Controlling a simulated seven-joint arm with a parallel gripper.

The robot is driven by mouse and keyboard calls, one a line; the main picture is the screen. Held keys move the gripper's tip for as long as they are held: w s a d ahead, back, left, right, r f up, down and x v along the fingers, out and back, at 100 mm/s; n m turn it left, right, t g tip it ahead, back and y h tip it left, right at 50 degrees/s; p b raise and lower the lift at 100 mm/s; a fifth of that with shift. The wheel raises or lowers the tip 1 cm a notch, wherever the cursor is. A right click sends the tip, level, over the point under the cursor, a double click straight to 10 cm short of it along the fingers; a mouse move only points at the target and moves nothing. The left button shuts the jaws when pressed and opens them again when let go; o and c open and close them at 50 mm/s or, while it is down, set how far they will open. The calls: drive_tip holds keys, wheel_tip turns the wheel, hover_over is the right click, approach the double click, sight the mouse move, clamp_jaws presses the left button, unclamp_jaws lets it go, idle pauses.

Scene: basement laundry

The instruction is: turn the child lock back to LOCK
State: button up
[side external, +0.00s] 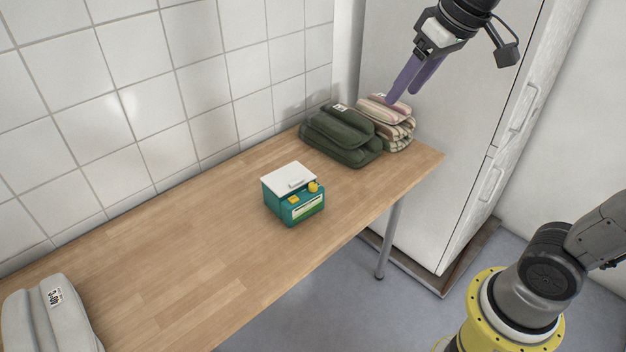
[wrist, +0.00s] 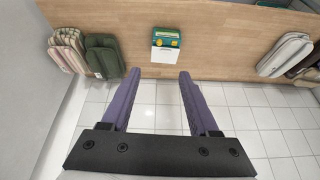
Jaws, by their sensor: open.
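A small teal box (side external: 283,208) with a white lid (side external: 289,179) stands on the wooden table near its middle. Its front has yellow knobs, one at the right (side external: 313,187) and one at the left (side external: 293,199), above a pale label panel. Which of them is the child lock, and its setting, is too small to tell. In the wrist view the box (wrist: 166,36) is beyond my fingertips, with two yellow spots on its teal part. My gripper (side external: 402,98) has purple fingers, is open and empty, and hangs well above the table's far right end, apart from the box.
Folded dark green cloth (side external: 340,136) and striped cloth (side external: 392,120) lie at the table's far right end. Folded grey cloth (side external: 50,310) lies at the near left. A tall white cabinet (side external: 430,130) stands beyond the table end. The tabletop (side external: 190,250) around the box is clear.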

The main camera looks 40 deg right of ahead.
drive_tip(key=w+f+g, duration=0.2)
drive_tip(key=w+f, duration=0.1)
drive_tip(key=w, duration=0.8)
drive_tip(key=g, duration=0.2)
hover_over(313, 185)
wheel_tip(313, 185, down, 12)
drive_tip(key=f, duration=0.1)
drive_tip(key=shift+g, duration=0.5)
wheel_tip(313, 185, down, 19)
drive_tip(key=shift+r, duration=0.2)
clamp_jaws()
